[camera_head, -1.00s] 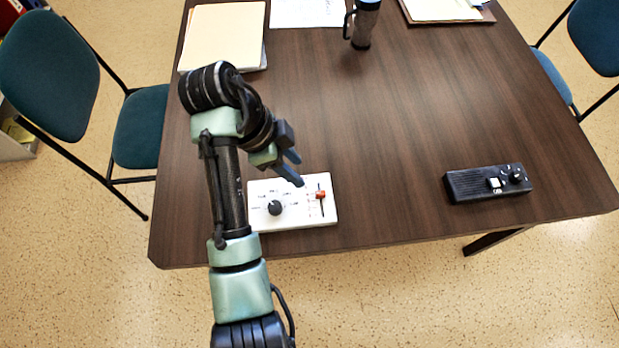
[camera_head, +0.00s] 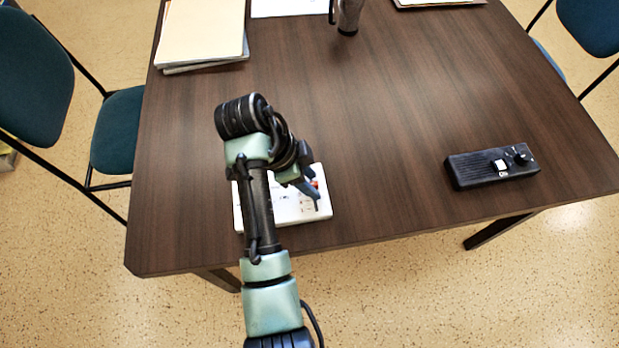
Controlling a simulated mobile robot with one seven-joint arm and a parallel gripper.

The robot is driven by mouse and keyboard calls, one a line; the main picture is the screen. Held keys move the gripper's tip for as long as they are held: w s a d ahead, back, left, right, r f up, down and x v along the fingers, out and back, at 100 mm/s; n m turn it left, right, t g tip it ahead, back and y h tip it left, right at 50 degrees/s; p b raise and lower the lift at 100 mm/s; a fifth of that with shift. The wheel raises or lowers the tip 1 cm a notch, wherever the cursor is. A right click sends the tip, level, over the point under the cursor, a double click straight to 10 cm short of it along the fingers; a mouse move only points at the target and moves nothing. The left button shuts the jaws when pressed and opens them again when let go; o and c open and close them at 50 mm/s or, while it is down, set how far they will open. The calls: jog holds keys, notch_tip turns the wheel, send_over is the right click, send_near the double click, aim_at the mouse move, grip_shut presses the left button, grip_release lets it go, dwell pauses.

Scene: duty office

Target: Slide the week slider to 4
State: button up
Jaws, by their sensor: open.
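The white control panel (camera_head: 290,213) lies on the table near its front edge, mostly covered by my arm. A bit of the orange-red slider knob (camera_head: 314,184) shows beside my fingers; the rest of the slider and its number marks are hidden or too small to read. My gripper (camera_head: 315,192) is open, pointing down over the right part of the panel, right at the slider. I cannot tell whether the fingers touch the knob or are around it. The panel's black dial is hidden behind my arm.
A black box (camera_head: 478,170) with a white switch and a knob lies to the right. Folders (camera_head: 202,35) lie at the back left, and a mug (camera_head: 348,15) stands at the back. The middle of the table (camera_head: 390,110) is clear. Chairs stand at both sides.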

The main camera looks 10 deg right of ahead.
grip_shut()
dwell(1.4)
